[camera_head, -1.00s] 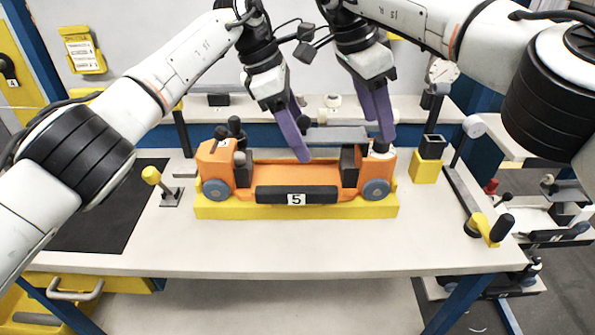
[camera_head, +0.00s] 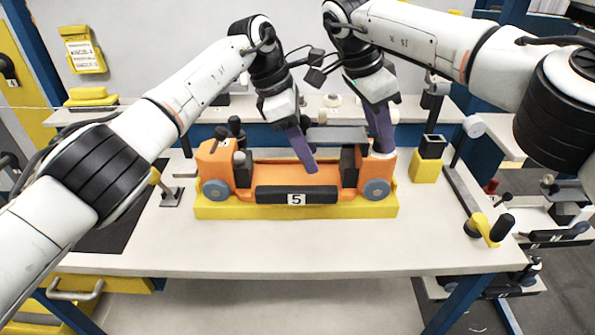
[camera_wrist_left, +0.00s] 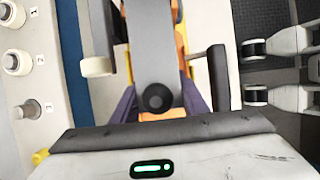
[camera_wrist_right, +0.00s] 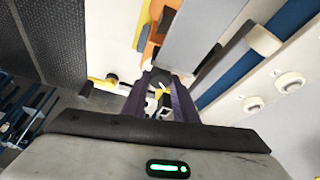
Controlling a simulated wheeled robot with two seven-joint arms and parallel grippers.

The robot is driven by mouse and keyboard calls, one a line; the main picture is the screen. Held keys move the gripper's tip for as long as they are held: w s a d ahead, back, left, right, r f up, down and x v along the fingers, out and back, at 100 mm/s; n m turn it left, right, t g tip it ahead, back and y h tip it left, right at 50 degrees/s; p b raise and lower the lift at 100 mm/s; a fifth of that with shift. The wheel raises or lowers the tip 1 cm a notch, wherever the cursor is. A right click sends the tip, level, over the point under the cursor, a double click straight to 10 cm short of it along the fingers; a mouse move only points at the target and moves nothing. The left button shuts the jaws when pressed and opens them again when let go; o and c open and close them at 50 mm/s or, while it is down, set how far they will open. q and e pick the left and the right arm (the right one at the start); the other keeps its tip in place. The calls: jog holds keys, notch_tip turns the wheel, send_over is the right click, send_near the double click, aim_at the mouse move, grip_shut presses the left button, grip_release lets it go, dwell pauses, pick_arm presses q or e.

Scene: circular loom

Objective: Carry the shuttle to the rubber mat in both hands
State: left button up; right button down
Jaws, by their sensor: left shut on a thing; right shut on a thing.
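The shuttle (camera_head: 285,175) is an orange body with blue-grey wheels and a black front panel marked 5. It sits level on a yellow base (camera_head: 225,210) on the table. My left gripper (camera_head: 308,163) is shut on the shuttle around its middle. In the left wrist view its purple fingers flank a grey bar (camera_wrist_left: 153,50) with a black round knob. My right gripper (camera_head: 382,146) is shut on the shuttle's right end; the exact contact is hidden. The rubber mat (camera_head: 105,238) lies black and flat at the table's left, partly covered by my left arm.
A small yellow-topped lever (camera_head: 170,193) stands between the mat and the shuttle. A yellow block with a black top (camera_head: 426,166) stands right of the shuttle, and a yellow crank (camera_head: 488,231) is at the right edge. The table front is clear.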

aim_at(308, 128)
pick_arm(q)
grip_shut()
jog(key=shift+r, duration=0.2)
pick_arm(e)
jog(key=shift+r, duration=0.15)
